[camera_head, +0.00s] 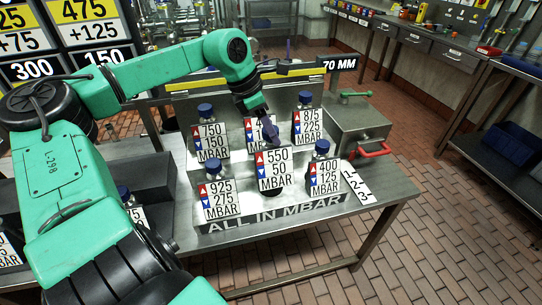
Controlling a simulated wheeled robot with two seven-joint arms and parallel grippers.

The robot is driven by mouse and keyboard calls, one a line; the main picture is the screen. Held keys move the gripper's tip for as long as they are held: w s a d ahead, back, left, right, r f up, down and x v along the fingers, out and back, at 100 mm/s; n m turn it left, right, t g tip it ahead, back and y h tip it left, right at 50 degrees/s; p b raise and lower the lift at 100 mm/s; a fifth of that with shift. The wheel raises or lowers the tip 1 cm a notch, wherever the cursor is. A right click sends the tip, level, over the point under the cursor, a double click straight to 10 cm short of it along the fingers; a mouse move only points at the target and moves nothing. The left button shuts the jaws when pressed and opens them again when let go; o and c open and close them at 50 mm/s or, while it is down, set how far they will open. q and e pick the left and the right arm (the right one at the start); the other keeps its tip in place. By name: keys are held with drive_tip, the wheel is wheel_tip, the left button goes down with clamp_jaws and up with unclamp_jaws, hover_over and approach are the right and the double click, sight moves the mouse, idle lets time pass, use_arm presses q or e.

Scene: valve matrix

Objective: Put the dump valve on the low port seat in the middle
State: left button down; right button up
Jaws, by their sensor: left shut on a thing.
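My left gripper (269,127) is shut on a valve with a white plate reading 550 / 50 MBAR (275,170). Only a little of its blue-grey top shows at the fingers. The valve is upright at the middle of the lower row, between the 925 / 275 valve (218,199) and the 400 / 125 valve (324,176). The low middle port seat is mostly hidden behind the plate; a dark round part (271,191) shows just under it. I cannot tell whether the valve touches the seat. My right gripper is out of view.
Behind stand the 750 / 150 valve (210,139), a partly hidden middle valve (256,142) and the 875 / 225 valve (308,126). A grey box with a red handle (371,150) stands at the right. The metal bench (385,202) is clear at its right front.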

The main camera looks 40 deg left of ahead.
sight(271, 153)
use_arm(q)
wheel_tip(271, 153, down, 7)
drive_tip(key=shift+f+p, duration=0.1)
drive_tip(key=shift+p, duration=0.35)
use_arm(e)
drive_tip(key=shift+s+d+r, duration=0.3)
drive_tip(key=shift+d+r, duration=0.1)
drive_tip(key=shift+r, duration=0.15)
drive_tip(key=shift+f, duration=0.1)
use_arm(q)
drive_tip(key=shift+c, duration=1.5)
unclamp_jaws()
drive_tip(key=shift+s+f, duration=0.1)
drive_tip(key=shift+f, duration=0.05)
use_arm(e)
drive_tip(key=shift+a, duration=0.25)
